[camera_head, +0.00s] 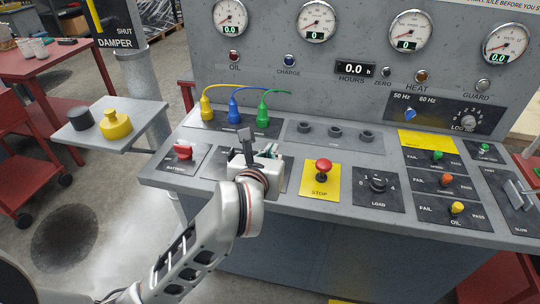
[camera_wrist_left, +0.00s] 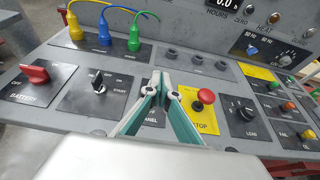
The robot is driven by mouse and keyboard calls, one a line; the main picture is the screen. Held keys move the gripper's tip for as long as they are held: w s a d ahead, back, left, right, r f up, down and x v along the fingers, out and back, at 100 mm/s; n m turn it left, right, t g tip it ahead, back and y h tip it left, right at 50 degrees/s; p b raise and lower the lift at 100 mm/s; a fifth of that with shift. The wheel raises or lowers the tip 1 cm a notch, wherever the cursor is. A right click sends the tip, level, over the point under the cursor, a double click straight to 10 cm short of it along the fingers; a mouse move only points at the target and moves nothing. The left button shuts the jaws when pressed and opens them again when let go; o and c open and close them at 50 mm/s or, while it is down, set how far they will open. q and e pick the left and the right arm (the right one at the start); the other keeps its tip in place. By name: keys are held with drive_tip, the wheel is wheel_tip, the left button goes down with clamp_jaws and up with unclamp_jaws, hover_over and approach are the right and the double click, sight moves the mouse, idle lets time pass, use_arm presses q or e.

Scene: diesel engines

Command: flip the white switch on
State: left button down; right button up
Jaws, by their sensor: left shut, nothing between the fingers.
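I cannot make out a white switch in either view. A dark plate marked PANEL (camera_wrist_left: 152,119) shows in the left wrist view between and behind my fingers, which hide most of it. My left gripper (camera_wrist_left: 160,77) is shut and empty, its teal fingers meeting at the tips over this part of the sloping console. In the head view my left gripper (camera_head: 268,152) is over the console between the red battery switch (camera_head: 183,151) and the red STOP button (camera_head: 323,168), and it covers what lies beneath. Contact with the plate cannot be told. My right gripper is not in view.
In the left wrist view a black START knob (camera_wrist_left: 97,82) is left of my fingers. Yellow, blue and green plugs (camera_head: 235,111) with cables stand behind. The LOAD knob (camera_head: 378,183) and several small coloured toggles are to the right. A side shelf (camera_head: 146,140) is at the left.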

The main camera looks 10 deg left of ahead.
use_arm(q)
drive_tip(key=shift+s+d+r+p, duration=0.15)
drive_tip(key=shift+s+r, duration=0.15)
drive_tip(key=shift+r, duration=0.6)
drive_tip(key=shift+s+a+r+p, duration=0.1)
drive_tip(key=shift+s+r, duration=0.15)
drive_tip(key=shift+r, duration=0.65)
drive_tip(key=shift+s+d+r+p, duration=0.15)
drive_tip(key=shift+s+r, duration=0.15)
drive_tip(key=shift+r, duration=0.6)
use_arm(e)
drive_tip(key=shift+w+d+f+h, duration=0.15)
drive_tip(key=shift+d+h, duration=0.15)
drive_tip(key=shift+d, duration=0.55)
use_arm(q)
drive_tip(key=shift+a, duration=0.15)
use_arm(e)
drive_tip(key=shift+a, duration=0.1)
